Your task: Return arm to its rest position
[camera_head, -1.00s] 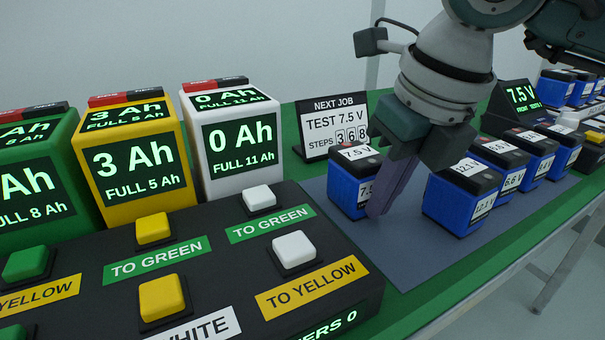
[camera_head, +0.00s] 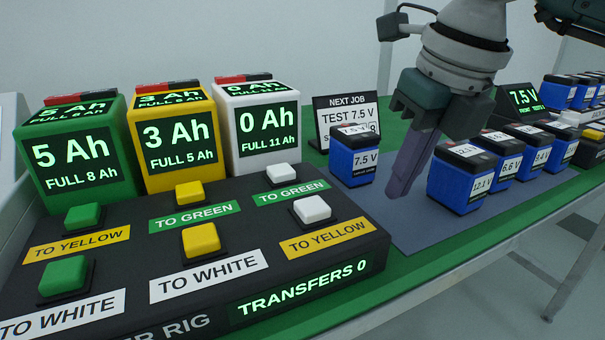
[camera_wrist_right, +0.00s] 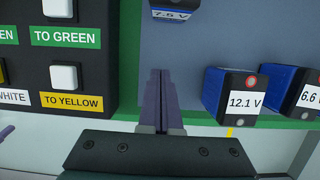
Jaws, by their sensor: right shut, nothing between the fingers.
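My right gripper (camera_head: 402,190) is shut and empty. Its purple fingers hang over the blue-grey mat (camera_head: 415,225), between a lone blue 7.5 V battery (camera_head: 353,170) on the left and a 12.1 V battery (camera_head: 452,188) on the right. In the right wrist view the closed fingers (camera_wrist_right: 158,75) point at the bare mat, with the 12.1 V battery (camera_wrist_right: 238,98) to the right and the lone battery (camera_wrist_right: 178,12) at the top edge. The gripper appears to touch neither. My left gripper is in no view.
The black transfer rig (camera_head: 300,262) with green, yellow and white buttons fills the front left. Green, yellow and white battery blocks (camera_head: 180,135) reading 5, 3 and 0 Ah stand behind it. A "NEXT JOB" sign (camera_head: 345,108) stands behind the lone battery. More blue batteries (camera_head: 505,155) line the right.

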